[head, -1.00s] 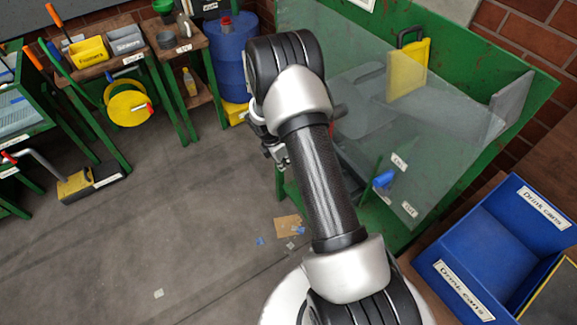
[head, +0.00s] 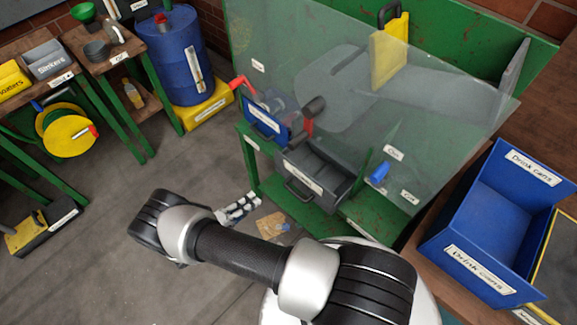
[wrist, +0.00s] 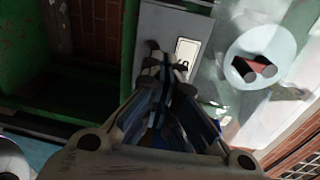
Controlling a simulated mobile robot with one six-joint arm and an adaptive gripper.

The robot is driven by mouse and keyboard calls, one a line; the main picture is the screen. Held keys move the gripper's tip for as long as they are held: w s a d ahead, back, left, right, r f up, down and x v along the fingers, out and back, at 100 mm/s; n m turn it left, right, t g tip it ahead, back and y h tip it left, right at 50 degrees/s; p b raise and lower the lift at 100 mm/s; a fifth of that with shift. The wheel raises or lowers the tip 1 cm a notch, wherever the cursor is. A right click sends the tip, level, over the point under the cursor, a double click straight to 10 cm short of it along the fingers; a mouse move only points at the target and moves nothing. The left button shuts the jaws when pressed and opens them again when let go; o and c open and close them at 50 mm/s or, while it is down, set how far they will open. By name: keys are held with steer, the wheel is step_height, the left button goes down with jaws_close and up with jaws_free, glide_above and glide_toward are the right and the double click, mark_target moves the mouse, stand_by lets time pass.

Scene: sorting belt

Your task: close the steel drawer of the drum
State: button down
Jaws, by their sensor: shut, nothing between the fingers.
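The steel drawer (head: 318,172) is a dark grey open-topped box. It sticks out from the front of the green bench, with a white label and a bar handle on its front. In the wrist view a grey labelled panel (wrist: 172,22), seemingly the drawer's front, lies just ahead of my fingers. My gripper (head: 255,201) is in front of the drawer, lower and to the left in the head view. It is shut and empty, and it also shows in the wrist view (wrist: 166,66). I cannot tell whether the fingertips touch the panel.
A clear sheet (head: 300,60) covers the bench top above the drawer. A blue labelled bin (head: 266,128) sits left of the drawer, near a red-handled crank (head: 240,82). Blue drink cans bins (head: 470,265) stand at the right. The floor at left is mostly free.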

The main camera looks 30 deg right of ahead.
steer(key=n+t, duration=0.1)
glide_toward(285, 169)
steer(key=x, duration=0.6)
steer(key=shift+w+d+f+b, duration=0.1)
steer(key=shift+d+f+b, duration=0.15)
steer(key=shift+f+b, duration=0.05)
steer(key=shift+d, duration=0.15)
